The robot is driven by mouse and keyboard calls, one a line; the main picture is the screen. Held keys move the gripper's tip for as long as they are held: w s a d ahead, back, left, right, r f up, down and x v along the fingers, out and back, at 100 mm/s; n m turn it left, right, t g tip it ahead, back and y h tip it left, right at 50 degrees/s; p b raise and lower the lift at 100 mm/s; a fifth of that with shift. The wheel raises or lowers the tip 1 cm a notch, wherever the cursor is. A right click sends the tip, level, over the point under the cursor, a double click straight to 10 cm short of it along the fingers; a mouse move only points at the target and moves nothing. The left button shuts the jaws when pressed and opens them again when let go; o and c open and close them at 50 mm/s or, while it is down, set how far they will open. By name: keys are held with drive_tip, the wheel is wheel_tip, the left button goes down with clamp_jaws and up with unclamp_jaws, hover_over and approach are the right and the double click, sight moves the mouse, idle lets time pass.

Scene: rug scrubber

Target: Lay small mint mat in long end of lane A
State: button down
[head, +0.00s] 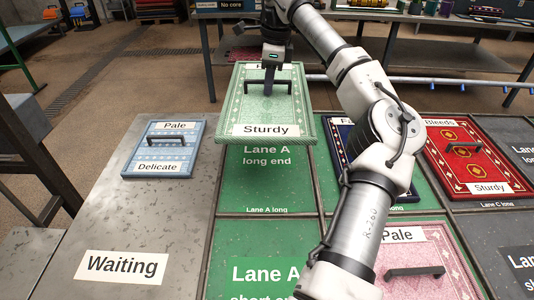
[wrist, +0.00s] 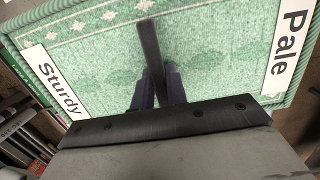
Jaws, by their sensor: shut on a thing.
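The small mint mat (head: 290,109) has a black handle and a "Sturdy" label at its near edge. In the wrist view the mat (wrist: 205,45) also shows a "Pale" label. My gripper (head: 270,85) is shut on the mat's black handle, and the wrist view shows the fingers (wrist: 157,85) closed around it. The mat appears held above the table, over the far part of the lane A long end (head: 265,190). That green panel is labelled "Lane A long end", and the mat hides its far part. The lane A short end (head: 235,240) lies nearer.
A blue mat (head: 158,165) labelled "Pale" and "Delicate" lies on the grey waiting area (head: 190,215) at left. Right of lane A are a dark blue mat (head: 340,170), a red mat (head: 510,172) and a pink mat (head: 440,255). My arm hides part of these lanes.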

drive_tip(key=shift+a+f, duration=0.2)
drive_tip(key=shift+f, duration=0.2)
wheel_tip(320, 180, down, 19)
drive_tip(key=p, duration=0.3)
drive_tip(key=shift+f, duration=0.2)
drive_tip(key=c, duration=1.4)
unclamp_jaws()
wheel_tip(320, 180, up, 12)
drive_tip(key=d+b, duration=0.1)
drive_tip(key=b, duration=0.1)
drive_tip(key=shift+d+b, duration=0.2)
drive_tip(key=shift+b, duration=0.15)
drive_tip(key=shift+r, duration=0.1)
